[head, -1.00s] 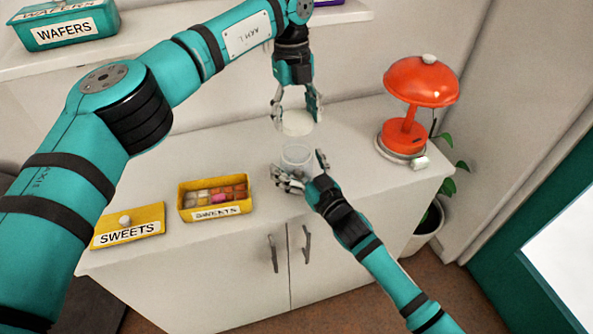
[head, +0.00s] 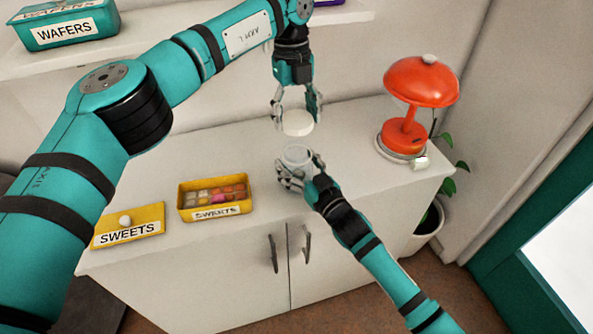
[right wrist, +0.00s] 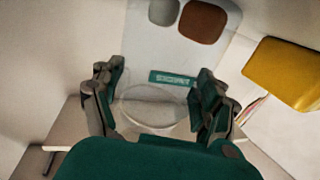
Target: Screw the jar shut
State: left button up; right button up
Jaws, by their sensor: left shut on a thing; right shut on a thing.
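A white round lid (head: 298,123) is in my left gripper (head: 297,105), which is shut on it and holds it above the jar. A clear jar (head: 297,155) stands on the white cabinet top, almost directly below the lid, with a gap between them. My right gripper (head: 300,175) is shut on the jar from the front. In the right wrist view the see-through jar (right wrist: 150,108) sits between the two fingers. The fingers hide part of the jar's sides.
A red lamp (head: 420,82) stands to the right on the cabinet top (head: 355,150). A yellow open box of sweets (head: 215,210) and its yellow lid (head: 127,226) lie to the left. A teal wafers box (head: 68,25) sits on the shelf above.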

pick_arm(q)
send_over(297, 142)
jog(key=s, duration=0.3)
jog(key=shift+w+f, duration=0.15)
jog(key=shift+f, duration=2.3)
jog(key=shift+f, duration=0.9)
jog(key=shift+f, duration=0.5)
